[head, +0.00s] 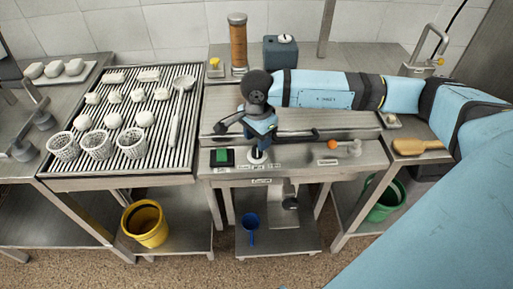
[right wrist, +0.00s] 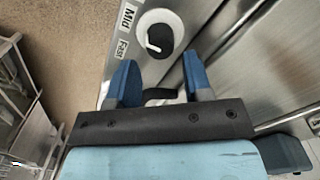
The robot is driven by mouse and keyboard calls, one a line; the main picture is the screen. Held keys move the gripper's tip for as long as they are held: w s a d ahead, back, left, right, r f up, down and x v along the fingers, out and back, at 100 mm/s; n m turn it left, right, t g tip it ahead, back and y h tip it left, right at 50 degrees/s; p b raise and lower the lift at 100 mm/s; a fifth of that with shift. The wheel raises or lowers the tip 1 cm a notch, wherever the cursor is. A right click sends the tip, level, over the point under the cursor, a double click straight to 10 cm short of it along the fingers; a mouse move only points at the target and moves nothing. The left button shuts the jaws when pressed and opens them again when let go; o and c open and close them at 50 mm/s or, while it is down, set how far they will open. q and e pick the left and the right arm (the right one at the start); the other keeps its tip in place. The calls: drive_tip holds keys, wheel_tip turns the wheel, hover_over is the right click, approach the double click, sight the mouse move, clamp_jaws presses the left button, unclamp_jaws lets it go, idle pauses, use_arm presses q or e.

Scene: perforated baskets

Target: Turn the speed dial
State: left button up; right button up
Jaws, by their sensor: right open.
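The speed dial (right wrist: 155,43) shows in the right wrist view as a black knob with a white pointer line on a round white plate. Labels reading Mid (right wrist: 128,17) and Fast (right wrist: 121,48) lie beside it. In the head view the dial (head: 257,156) is on the front panel of the steel machine, partly hidden under my gripper. My right gripper (right wrist: 161,78) is open and empty, its two blue fingers apart, with the dial just beyond the fingertips. In the head view the right gripper (head: 260,139) points down above the dial. My left gripper is not in view.
A green button (head: 221,156) sits left of the dial; an orange ball knob (head: 332,144) is on the right. A slatted rack (head: 185,146) with white baskets (head: 97,146) and white lumps stands at left. Yellow (head: 146,223) and green buckets (head: 386,205) are below.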

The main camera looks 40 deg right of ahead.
drive_tip(key=shift+f, duration=2.35)
drive_tip(key=c, duration=0.6)
drive_tip(key=shift+c, duration=0.2)
